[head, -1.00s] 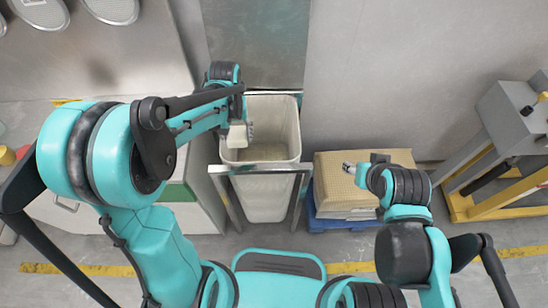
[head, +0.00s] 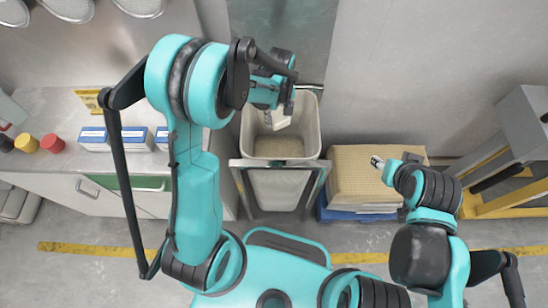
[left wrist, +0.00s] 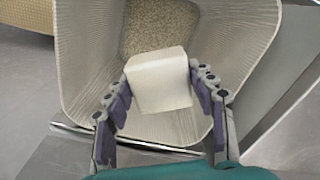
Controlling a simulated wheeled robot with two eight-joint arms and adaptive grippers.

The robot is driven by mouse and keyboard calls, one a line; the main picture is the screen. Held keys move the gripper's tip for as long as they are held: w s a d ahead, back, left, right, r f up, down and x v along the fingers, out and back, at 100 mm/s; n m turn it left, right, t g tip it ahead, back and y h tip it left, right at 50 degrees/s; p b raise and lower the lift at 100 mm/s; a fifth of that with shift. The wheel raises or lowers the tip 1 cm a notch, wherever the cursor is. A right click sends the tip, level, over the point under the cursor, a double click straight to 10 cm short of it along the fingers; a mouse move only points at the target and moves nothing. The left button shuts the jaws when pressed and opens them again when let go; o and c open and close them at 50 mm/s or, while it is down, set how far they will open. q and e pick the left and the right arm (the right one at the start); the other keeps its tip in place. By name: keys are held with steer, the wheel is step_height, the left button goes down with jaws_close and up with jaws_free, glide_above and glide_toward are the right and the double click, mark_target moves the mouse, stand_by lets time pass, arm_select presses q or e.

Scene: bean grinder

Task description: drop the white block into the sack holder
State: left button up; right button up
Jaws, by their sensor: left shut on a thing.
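The sack holder (head: 243,165) is a metal frame with a pale, open-topped sack liner (head: 310,135), in the middle of the head view. Grainy material (left wrist: 160,25) shows at its bottom in the left wrist view. My left gripper (head: 278,112) is over its opening, toward the back. In the left wrist view the left gripper (left wrist: 160,88) is shut on the white block (left wrist: 158,82), one finger on each side. The block also shows in the head view (head: 281,121). My right gripper (head: 377,162) is apart from the holder; its finger state is unclear.
A counter (head: 60,165) stands left, with blue-and-white boxes (head: 95,138) and small colored jars (head: 52,143). Right of the holder, a tan stack (head: 365,180) rests on a blue pallet (head: 350,213). A grey and yellow machine (head: 510,150) stands far right.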

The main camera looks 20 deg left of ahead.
arm_select(q)
steer(key=shift+f, duration=0.4)
arm_select(e)
steer(key=shift+f, duration=0.25)
arm_select(q)
steer(key=o, duration=1.4)
steer(key=shift+c, duration=0.2)
steer(key=shift+r, duration=0.1)
step_height(320, 180, up, 12)
steer(key=shift+s, duration=0.1)
